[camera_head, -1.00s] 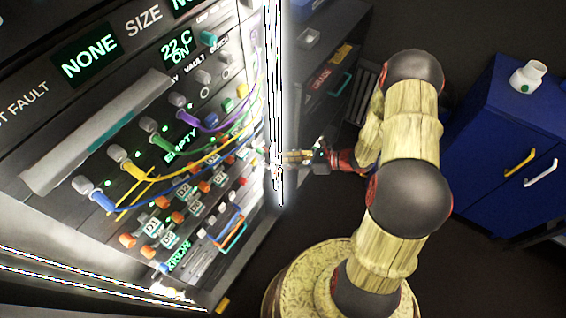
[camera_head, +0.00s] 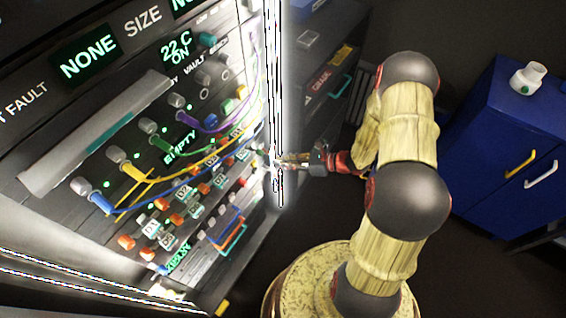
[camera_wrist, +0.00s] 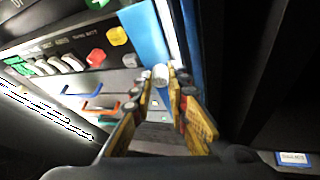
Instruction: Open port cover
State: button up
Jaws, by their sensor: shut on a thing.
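My gripper (camera_head: 284,160) is at the right edge of the lit panel (camera_head: 60,115), beside a bright glowing vertical strip (camera_head: 276,90). In the wrist view, my gripper's yellow fingers (camera_wrist: 161,88) close in on a small pale knob (camera_wrist: 160,73). The knob sits in front of a blue upright piece (camera_wrist: 144,35) at the panel's side. I cannot tell whether this blue piece is the port cover, and no part is clearly marked as one. Glare hides the fingertips in the head view.
The panel carries several knobs, coloured cables (camera_head: 150,185) and an orange handle (camera_head: 236,238). An orange handle also shows in the wrist view (camera_wrist: 98,108). A dark drawer unit (camera_head: 325,75) stands behind my gripper. A blue cabinet (camera_head: 490,195) with a white container (camera_head: 528,78) stands right.

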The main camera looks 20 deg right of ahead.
jog(key=shift+d, duration=0.1)
grip_shut()
jog(key=shift+w+d+n+g+y+p, duration=0.35)
jog(key=shift+d+n+g, duration=0.35)
jog(key=shift+n+g, duration=0.7)
jog(key=shift+w+d+n+g+y+p, duration=0.1)
jog(key=shift+d+n+g+y, duration=0.5)
jog(key=shift+n+g, duration=0.8)
jog(key=shift+w+d+n+g+y+p, duration=0.25)
jog(key=shift+d+n+g, duration=0.7)
jog(key=shift+g, duration=0.65)
jog(key=shift+a, duration=0.1)
jog(key=o, duration=0.8)
grip_release()
jog(key=shift+o, duration=0.4)
jog(key=shift+s+a, duration=0.1)
jog(key=shift+s, duration=0.05)
